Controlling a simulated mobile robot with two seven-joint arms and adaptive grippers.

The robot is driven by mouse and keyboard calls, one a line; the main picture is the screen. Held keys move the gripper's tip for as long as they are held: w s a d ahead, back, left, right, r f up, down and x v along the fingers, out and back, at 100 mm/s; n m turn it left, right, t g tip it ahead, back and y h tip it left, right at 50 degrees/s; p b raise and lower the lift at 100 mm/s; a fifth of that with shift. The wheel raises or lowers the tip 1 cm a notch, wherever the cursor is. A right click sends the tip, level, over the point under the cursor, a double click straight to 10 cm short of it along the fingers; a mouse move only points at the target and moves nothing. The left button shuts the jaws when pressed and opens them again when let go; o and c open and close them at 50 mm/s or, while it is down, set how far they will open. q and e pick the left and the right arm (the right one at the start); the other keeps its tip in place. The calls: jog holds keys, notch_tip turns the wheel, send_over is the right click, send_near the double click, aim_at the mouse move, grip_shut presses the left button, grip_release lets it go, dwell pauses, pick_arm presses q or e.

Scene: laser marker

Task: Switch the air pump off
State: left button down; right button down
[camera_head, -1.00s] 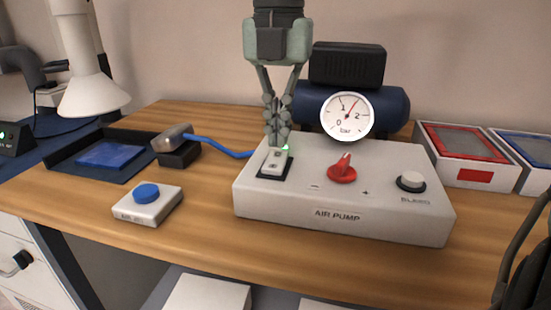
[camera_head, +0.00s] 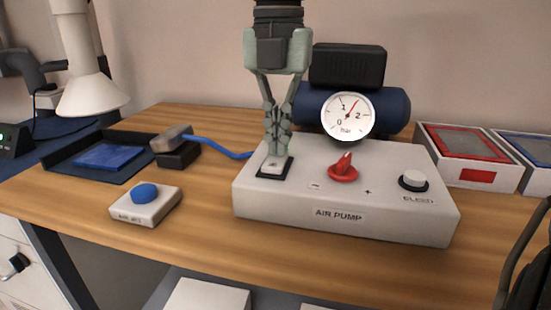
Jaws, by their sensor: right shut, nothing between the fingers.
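The air pump panel (camera_head: 300,201) is a white box with the label "AIR PUMP" on its front. Its white rocker switch (camera_head: 272,168) sits in a black frame at the panel's left. My right gripper (camera_head: 275,152) points straight down, shut and empty, with its fingertips at the far part of the rocker and seemingly touching it. The fingers cover that part of the switch, and no green light shows there. A red knob (camera_head: 343,170) stands mid-panel, and a white bleed button (camera_head: 413,181) is at the right. My left gripper is not in view.
A pressure gauge (camera_head: 347,116) and a blue tank (camera_head: 393,108) stand behind the panel. A white box with a blue button (camera_head: 145,196) lies to the left. A grey nozzle (camera_head: 172,138) with a blue hose is farther back. Red and blue filter boxes stand right.

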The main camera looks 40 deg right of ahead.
jog(key=shift+r+p, duration=2.25)
jog(key=shift+r, duration=1.2)
